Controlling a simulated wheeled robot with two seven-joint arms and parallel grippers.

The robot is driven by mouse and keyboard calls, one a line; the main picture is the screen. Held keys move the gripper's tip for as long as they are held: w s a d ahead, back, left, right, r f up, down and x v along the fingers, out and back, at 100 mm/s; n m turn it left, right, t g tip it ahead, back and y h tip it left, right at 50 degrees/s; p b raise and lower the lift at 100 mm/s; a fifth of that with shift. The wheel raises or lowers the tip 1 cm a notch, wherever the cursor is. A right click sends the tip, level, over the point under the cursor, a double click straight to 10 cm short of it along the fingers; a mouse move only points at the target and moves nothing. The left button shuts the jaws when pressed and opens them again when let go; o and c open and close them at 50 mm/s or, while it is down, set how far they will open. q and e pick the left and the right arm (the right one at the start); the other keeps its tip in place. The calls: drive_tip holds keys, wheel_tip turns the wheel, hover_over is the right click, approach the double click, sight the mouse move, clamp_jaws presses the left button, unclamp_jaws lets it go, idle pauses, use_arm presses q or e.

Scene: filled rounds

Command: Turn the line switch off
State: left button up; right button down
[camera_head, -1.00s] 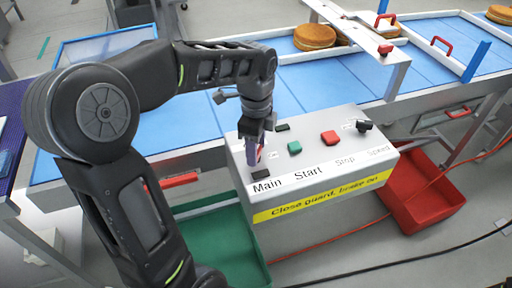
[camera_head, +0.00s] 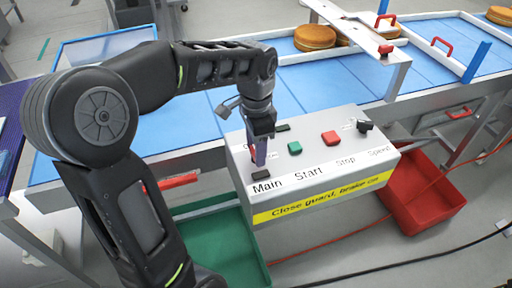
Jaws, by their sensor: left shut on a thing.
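The grey control box (camera_head: 320,182) stands in front of the blue conveyor, with the labels Main, Start, Stop and Speed along its front edge. My left gripper (camera_head: 259,160) points down over the Main label and is shut on the main switch, which it mostly hides; the switch's position cannot be told. A dark plate (camera_head: 261,174) shows just below the fingers. The green start button (camera_head: 294,148), the red stop button (camera_head: 331,138) and the black speed knob (camera_head: 364,125) sit to the right. My right gripper is not in view.
The blue conveyor (camera_head: 190,118) runs behind the box, with round cakes (camera_head: 314,38) on it and a guard with red handles (camera_head: 440,45). A green crate (camera_head: 222,240) stands below left and a red crate (camera_head: 425,205) below right. Cables cross the floor.

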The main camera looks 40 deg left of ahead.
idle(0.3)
use_arm(q)
drive_tip(key=o, duration=1.4)
drive_tip(key=shift+c, duration=0.2)
drive_tip(key=shift+r, duration=3.9)
